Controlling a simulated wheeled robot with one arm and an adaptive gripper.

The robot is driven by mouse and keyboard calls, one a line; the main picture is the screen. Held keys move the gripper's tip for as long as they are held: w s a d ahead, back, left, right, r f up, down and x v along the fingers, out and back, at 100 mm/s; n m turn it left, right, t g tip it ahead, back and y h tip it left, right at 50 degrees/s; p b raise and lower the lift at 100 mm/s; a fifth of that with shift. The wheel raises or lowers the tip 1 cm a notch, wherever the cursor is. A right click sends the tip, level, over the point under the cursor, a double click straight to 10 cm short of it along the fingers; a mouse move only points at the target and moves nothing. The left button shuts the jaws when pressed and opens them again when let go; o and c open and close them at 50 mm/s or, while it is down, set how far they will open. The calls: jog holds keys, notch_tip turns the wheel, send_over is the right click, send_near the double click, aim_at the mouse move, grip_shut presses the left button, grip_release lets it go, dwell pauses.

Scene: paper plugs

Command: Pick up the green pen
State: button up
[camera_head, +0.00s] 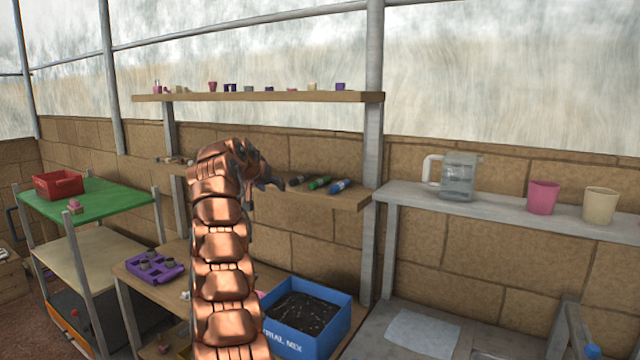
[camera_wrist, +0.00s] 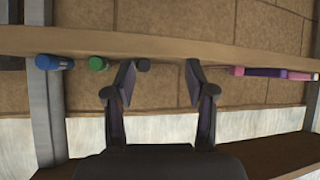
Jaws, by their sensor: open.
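The green pen (camera_head: 319,183) lies on the lower wall shelf (camera_head: 345,199), between a dark pen (camera_head: 299,180) and a blue pen (camera_head: 340,185). In the wrist view the green pen (camera_wrist: 98,63) shows end-on, just left of the left finger and outside the jaws. The dark pen (camera_wrist: 143,65) shows between the fingers, close to the left one. My gripper (camera_wrist: 160,76) is open and empty in front of the shelf. In the head view my gripper (camera_head: 272,182) is left of the pens, partly hidden by my arm.
The blue pen (camera_wrist: 54,62) is at the far left in the wrist view. Pink and purple pens (camera_wrist: 265,72) lie to the right. A long upper shelf (camera_head: 260,97) with small items hangs above. A grey post (camera_head: 373,130) stands right of the pens. A blue box (camera_head: 308,318) sits below.

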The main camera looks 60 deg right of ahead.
aim_at(316, 181)
jog(key=s+d+m+h, duration=0.1)
jog(key=s+d, duration=0.1)
jog(key=s+d+r+m+g+h+p, duration=0.1)
jog(key=s+d, duration=0.2)
jog(key=s+d+m+g, duration=0.1)
jog(key=s+d, duration=0.1)
jog(key=d, duration=0.1)
jog(key=shift+s+r+m+h, duration=0.25)
jog(key=shift+s+m+h, duration=0.05)
jog(key=shift+m+h, duration=0.1)
jog(key=shift+p+x, duration=1.8)
jog(key=shift+x, duration=0.9)
jog(key=shift+w+d+f, duration=0.1)
jog(key=shift+w+f, duration=0.05)
jog(key=shift+w, duration=0.05)
jog(key=c, duration=1)
jog(key=shift+c, duration=0.2)
jog(key=shift+s+r, duration=0.1)
jog(key=shift+r, duration=1.75)
jog(key=w+a+r+p, duration=0.1)
jog(key=w+a, duration=1.1)
jog(key=a, duration=0.1)
jog(key=shift+n, duration=0.3)
